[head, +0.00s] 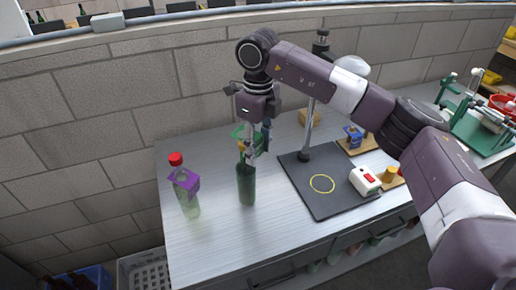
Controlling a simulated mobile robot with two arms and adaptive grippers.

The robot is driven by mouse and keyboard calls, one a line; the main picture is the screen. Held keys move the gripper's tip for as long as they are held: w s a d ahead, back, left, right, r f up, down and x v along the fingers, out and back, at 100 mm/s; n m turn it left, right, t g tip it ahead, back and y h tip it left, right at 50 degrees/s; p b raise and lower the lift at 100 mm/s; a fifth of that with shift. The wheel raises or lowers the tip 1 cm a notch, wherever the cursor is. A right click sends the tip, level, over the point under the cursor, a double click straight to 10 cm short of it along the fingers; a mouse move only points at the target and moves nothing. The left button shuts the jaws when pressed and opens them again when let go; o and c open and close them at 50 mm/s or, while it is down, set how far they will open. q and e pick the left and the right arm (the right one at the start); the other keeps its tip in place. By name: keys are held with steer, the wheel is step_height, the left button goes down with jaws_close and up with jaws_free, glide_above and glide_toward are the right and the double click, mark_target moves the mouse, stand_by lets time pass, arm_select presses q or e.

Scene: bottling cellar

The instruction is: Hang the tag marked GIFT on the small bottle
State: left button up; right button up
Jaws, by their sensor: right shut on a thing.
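A dark green bottle (247,186) stands upright on the metal bench. A clear, pale green bottle (191,209) with a red cap stands to its left, with a purple tag (185,181) around its upper part. My right gripper (251,150) is at the dark green bottle's neck, pointing down. It is shut on a green tag (239,132), which shows just above the bottle's top. The gripper partly hides the tag and neck, so I cannot tell whether the tag is around the neck. No lettering is legible on either tag. My left gripper is not in view.
A dark mat with a yellow ring (322,184) and a post stands right of the bottles. A white and red device (365,180) sits at its edge. A green rack (480,128) is at the far right. The bench's front left is clear.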

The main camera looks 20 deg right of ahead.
steer(key=shift+f, duration=0.15)
stand_by(0.3)
steer(key=shift+f+b, duration=0.45)
steer(key=shift+b, duration=0.05)
steer(key=shift+f, duration=0.2)
steer(key=shift+f+b, duration=0.4)
steer(key=shift+b, duration=0.05)
steer(key=shift+f, duration=0.2)
steer(key=shift+f+b, duration=0.35)
steer(key=shift+b, duration=0.1)
steer(key=shift+f, duration=0.15)
stand_by(0.4)
steer(key=shift+f+b, duration=0.5)
steer(key=shift+f, duration=0.25)
